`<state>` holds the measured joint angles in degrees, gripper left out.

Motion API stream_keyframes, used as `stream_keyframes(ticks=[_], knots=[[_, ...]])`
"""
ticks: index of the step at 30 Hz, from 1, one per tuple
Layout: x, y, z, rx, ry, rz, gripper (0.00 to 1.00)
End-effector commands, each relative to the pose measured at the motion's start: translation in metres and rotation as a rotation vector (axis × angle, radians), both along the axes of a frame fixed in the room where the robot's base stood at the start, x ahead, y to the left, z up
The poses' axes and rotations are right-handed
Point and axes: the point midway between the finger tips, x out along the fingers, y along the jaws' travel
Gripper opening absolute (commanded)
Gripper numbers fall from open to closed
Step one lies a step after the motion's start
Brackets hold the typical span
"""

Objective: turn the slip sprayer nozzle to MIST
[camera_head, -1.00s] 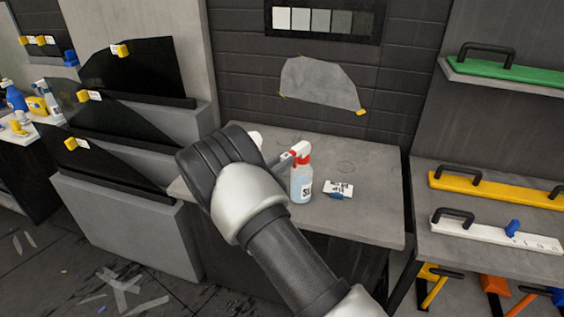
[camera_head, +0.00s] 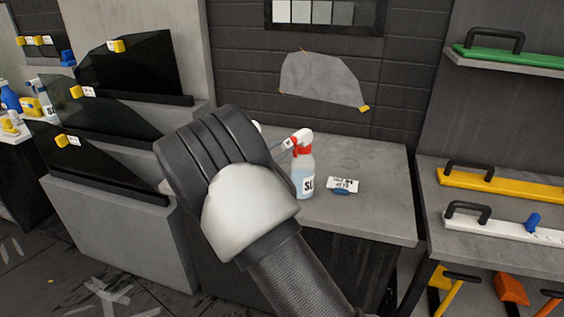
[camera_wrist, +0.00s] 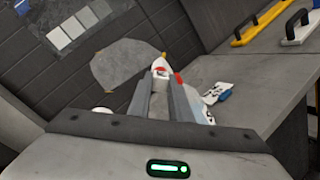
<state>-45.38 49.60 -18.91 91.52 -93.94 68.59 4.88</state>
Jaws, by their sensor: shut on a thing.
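The slip sprayer (camera_head: 303,179) stands upright on the grey bench, a clear bottle of pale blue liquid with a partly hidden label starting "SL", a red collar and a white head (camera_head: 300,136). My gripper (camera_wrist: 168,82) is shut on the nozzle at the front of that head, which shows white and red between the fingertips in the wrist view (camera_wrist: 161,66). In the head view my wrist comes in from the left of the sprayer and hides most of the fingers. The nozzle's markings are not readable, so its setting cannot be told.
A white card (camera_head: 343,183) with print and a blue item lie right of the sprayer on the bench (camera_head: 375,215). A grey film sheet (camera_head: 320,80) is taped to the wall behind. Dark glass panels (camera_head: 130,65) stand at left; handled bars (camera_head: 505,185) lie at right.

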Motion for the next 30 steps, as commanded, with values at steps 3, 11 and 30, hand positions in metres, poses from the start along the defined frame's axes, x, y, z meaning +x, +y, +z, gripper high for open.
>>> stream_keyframes(ticks=[3, 11, 30], knots=[[0.0, 0.0006, -0.0085, 0.086, -0.073, 0.001, 0.0], [-0.0001, 0.0, -0.0096, 0.273, -0.233, -0.001, 0.0], [0.0, 0.0001, -0.0033, 0.597, -0.509, 0.0, 0.0]])
